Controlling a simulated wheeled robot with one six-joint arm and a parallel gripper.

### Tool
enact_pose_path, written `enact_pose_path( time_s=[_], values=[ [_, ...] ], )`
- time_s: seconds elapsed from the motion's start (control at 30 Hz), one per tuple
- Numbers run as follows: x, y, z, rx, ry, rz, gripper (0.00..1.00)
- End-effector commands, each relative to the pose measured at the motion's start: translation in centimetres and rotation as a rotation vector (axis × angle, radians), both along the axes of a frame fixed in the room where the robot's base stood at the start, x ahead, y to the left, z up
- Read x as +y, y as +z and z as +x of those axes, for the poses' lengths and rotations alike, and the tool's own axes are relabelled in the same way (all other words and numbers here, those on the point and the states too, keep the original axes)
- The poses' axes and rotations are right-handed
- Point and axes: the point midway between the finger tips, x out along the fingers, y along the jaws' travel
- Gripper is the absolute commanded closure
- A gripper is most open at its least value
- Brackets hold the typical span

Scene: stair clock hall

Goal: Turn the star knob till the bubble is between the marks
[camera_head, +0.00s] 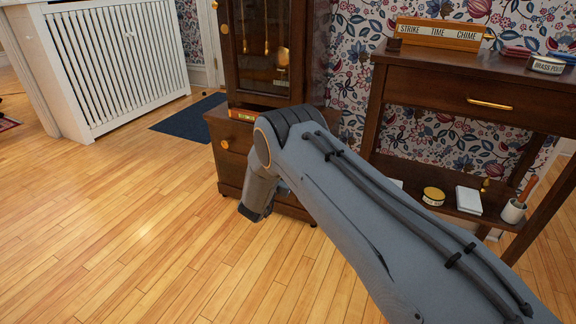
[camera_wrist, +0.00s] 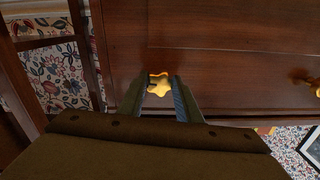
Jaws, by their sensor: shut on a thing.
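The star knob (camera_wrist: 159,85) is a yellow, brass-like lobed knob on the dark wooden front of the clock case. In the wrist view it sits between the two fingertips of my gripper (camera_wrist: 161,91), which is shut on it. The clock case (camera_head: 268,45) stands against the wall in the head view, and my arm covers part of its base. The knob and my fingertips are hidden there. A small orange strip (camera_head: 241,114) lies on the base's ledge; its lettering is too small to read. I cannot make out the bubble or the marks in either view.
A dark side table (camera_head: 440,72) stands at the right, with a sign reading STRIKE TIME CHIME (camera_head: 440,34) on top. Its lower shelf holds a round tin (camera_head: 433,196) and a cup (camera_head: 513,211). A white radiator cover (camera_head: 115,65) stands left. The wooden floor (camera_head: 120,240) is clear.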

Motion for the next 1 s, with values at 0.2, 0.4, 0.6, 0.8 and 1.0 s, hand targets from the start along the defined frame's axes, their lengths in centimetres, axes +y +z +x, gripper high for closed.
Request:
enact_pose_path(
  time_s=[0.2,0.4,0.6,0.8,1.0],
  values=[
    [0.6,0.3,0.1,-0.004,0.011,0.001,0.52],
    [-0.1,0.2,0.2,-0.003,0.001,0.001,0.52],
    [0.0,0.1,-0.3,-0.001,0.0,0.001,0.52],
    [1.0,0.3,-2.4,-0.001,0.005,0.0,0.52],
    [2.3,0.3,-5.5,-0.001,0.007,0.0,0.52]
  ],
)
